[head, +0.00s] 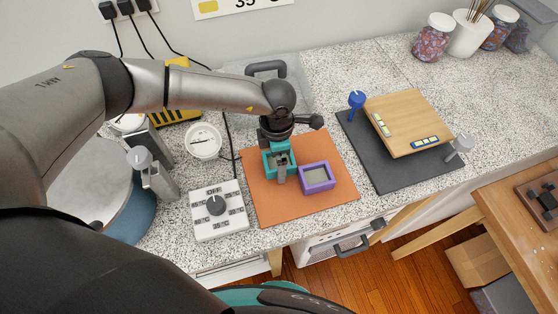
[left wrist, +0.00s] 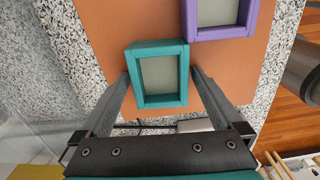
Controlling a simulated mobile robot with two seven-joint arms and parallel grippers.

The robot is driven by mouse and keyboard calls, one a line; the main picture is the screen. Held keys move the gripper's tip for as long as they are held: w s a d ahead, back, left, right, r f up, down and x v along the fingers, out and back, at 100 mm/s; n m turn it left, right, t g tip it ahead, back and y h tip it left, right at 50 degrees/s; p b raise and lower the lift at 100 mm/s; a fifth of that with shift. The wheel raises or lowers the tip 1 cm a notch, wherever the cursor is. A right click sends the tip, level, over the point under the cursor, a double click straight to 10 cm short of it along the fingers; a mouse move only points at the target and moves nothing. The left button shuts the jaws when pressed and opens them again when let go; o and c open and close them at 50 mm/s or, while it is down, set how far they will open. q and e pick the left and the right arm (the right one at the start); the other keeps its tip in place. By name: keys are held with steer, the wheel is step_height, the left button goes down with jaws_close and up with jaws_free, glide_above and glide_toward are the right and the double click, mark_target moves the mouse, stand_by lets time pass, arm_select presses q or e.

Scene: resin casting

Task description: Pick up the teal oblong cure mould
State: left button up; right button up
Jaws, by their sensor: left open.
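The teal oblong cure mould (head: 265,164) lies on the orange mat, partly hidden by my left gripper in the head view. In the left wrist view the mould (left wrist: 133,78) is a teal rectangular frame with a pale grey-green inside. My left gripper (head: 281,173) points down over it. In the left wrist view the left gripper (left wrist: 160,76) is open, with one finger beside each side wall of the mould. I cannot tell whether the fingers touch it. My right gripper is not in view.
A purple mould (head: 318,177) sits close beside the teal one on the orange mat (head: 335,205). A white dial box (head: 218,210) stands left of the mat. A dark mat (head: 375,165) with a wooden board (head: 410,115) and clamps lies to the right.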

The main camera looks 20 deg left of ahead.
arm_select(q)
steer(key=c, duration=1.3)
steer(key=shift+r, duration=0.1)
